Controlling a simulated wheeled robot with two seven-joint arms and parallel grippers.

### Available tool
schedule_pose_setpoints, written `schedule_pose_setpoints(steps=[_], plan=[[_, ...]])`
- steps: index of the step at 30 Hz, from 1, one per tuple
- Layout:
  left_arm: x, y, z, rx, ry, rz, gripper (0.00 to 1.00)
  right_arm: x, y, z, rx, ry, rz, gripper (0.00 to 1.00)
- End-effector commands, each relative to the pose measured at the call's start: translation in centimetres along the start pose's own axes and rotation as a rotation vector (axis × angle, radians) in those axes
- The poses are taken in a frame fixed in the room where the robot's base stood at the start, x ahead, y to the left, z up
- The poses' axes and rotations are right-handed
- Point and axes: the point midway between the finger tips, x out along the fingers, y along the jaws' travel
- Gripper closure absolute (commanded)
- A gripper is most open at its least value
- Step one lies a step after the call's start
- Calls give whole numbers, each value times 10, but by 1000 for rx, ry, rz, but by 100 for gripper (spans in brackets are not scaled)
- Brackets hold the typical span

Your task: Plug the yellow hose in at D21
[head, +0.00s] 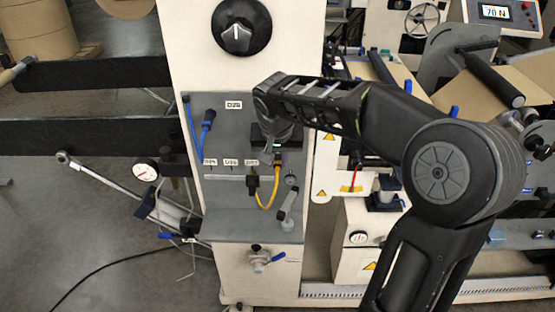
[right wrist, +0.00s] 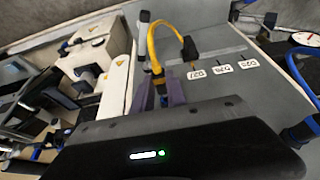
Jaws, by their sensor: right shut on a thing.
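The yellow hose (head: 276,190) hangs in a U-shaped loop in front of the grey panel (head: 225,222). My right gripper (head: 278,150) is shut on one end of it, near the panel's right side. The right wrist view shows the hose (right wrist: 154,45) rising from between the fingers (right wrist: 160,92). The hose's other end meets a black connector (head: 253,184) on the panel, below the rightmost label of a row (head: 252,163). That label (right wrist: 196,74) is upside down in the right wrist view and seems to read D21. The gripped tip is hidden. My left gripper is out of view.
A blue hose (head: 208,120) with a blue connector is at the panel's upper left. A lever (head: 288,205) stands at lower right and a valve (head: 260,258) below. A gauge (head: 145,172) is to the left. White machine housings (head: 365,240) stand right of the panel.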

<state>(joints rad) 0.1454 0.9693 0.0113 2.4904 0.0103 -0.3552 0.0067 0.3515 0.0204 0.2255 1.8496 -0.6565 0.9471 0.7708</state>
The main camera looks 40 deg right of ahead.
Motion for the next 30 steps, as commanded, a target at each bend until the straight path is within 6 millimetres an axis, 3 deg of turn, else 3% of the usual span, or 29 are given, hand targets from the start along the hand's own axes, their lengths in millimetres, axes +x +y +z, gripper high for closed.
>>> schedule_pose_setpoints(steps=[30], plan=[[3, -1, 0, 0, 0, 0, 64, 3, 0, -7, 0, 0, -1, 100]])
